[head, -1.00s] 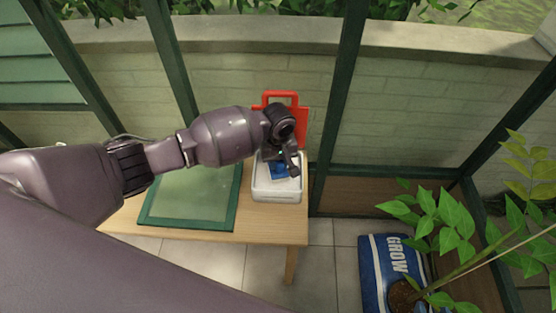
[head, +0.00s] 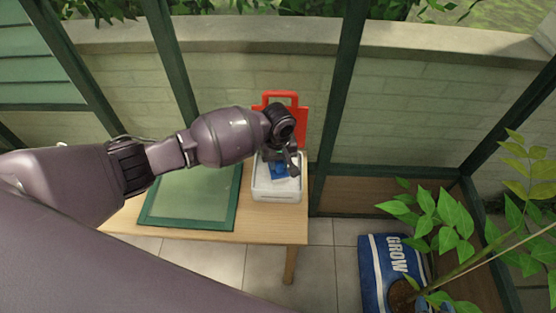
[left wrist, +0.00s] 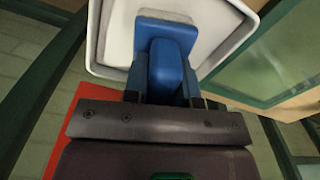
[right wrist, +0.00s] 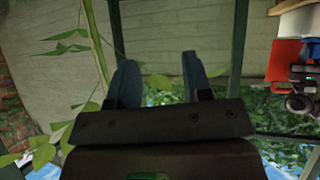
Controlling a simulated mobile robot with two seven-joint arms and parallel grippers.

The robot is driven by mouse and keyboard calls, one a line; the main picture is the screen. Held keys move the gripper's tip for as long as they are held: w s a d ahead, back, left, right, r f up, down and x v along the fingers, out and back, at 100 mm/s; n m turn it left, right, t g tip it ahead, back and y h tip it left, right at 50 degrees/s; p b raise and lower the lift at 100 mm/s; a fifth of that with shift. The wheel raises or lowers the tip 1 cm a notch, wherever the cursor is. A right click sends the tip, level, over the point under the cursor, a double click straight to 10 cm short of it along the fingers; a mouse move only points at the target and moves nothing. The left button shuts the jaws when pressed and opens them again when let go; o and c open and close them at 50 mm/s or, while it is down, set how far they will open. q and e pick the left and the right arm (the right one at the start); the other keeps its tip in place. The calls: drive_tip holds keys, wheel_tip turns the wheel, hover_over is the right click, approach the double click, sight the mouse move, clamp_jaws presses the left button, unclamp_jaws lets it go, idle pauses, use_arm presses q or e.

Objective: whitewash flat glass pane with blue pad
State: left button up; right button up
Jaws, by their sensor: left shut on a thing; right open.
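The blue pad (head: 279,171), with a pale foam face, is at the white tub (head: 277,195) of white liquid. My left gripper (head: 284,160) is shut on the pad's blue handle. In the left wrist view, the pad (left wrist: 166,65) is over or in the tub (left wrist: 222,38); I cannot tell whether the foam touches the liquid. The glass pane (head: 190,194) lies flat on the table in a green frame, left of the tub, and its surface looks greenish. My right gripper (right wrist: 158,82) is open and empty, away from the table; it is not in the head view.
A red panel with a handle (head: 303,125) stands behind the tub. The wooden table (head: 260,232) has a narrow clear front strip. A blue GROW bag (head: 375,265) and a leafy plant (head: 430,215) are at the right. A pale wall (head: 410,110) and green posts stand behind.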

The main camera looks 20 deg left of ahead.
use_arm(q)
drive_tip(key=shift+s+f, duration=0.1)
drive_tip(key=shift+f, duration=0.05)
use_arm(e)
drive_tip(key=shift+s+f, duration=0.1)
drive_tip(key=shift+s, duration=0.1)
use_arm(q)
drive_tip(key=shift+r+p, duration=0.4)
drive_tip(key=shift+r, duration=0.1)
drive_tip(key=shift+r+p, duration=0.7)
drive_tip(key=shift+r, duration=0.5)
drive_tip(key=shift+r+p, duration=0.85)
drive_tip(key=shift+p, duration=0.05)
drive_tip(key=shift+r+p, duration=1.1)
use_arm(e)
wheel_tip(320, 180, up, 6)
drive_tip(key=shift+w, duration=0.3)
